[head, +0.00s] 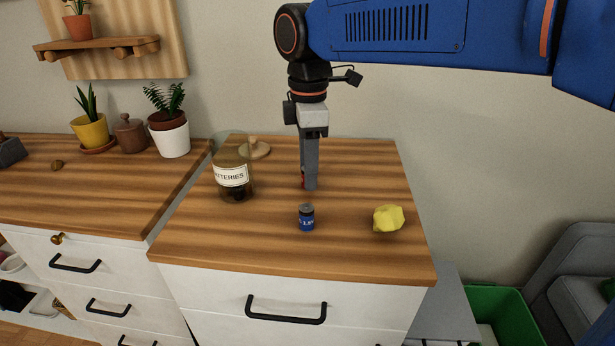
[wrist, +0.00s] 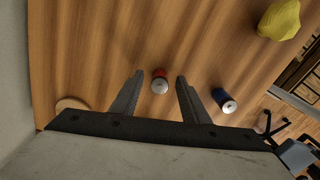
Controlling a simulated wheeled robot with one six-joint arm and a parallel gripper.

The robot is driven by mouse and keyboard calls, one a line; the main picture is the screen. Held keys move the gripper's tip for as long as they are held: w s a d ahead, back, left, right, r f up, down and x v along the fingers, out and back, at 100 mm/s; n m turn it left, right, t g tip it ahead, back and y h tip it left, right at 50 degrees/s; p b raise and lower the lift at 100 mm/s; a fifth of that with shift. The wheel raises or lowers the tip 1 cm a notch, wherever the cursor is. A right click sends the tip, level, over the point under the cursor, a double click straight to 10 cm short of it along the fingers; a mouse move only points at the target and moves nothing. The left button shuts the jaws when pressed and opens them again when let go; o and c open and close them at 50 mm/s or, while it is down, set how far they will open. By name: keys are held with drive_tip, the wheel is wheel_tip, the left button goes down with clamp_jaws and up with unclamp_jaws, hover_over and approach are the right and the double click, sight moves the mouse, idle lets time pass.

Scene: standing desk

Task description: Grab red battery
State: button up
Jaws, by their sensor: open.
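The red battery (wrist: 159,80) stands on the wooden desk top, its pale end facing the camera in the wrist view. In the head view only a sliver of its red side (head: 303,181) shows, the rest hidden behind my gripper (head: 309,186). In the wrist view my gripper (wrist: 157,86) is open, with one finger on each side of the red battery and a gap to both. Whether the fingers reach down to its height is hard to tell. A blue battery (head: 307,217) stands nearer the front edge; it also shows in the wrist view (wrist: 223,100), outside the fingers.
A glass jar labelled batteries (head: 233,176) stands left of my gripper, with a round wooden lid (head: 257,150) behind it. A yellow lemon-like object (head: 388,218) lies at the right. The desk top (head: 240,240) is clear along its front edge.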

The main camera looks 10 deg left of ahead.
drive_tip(key=shift+f, duration=0.6)
clamp_jaws()
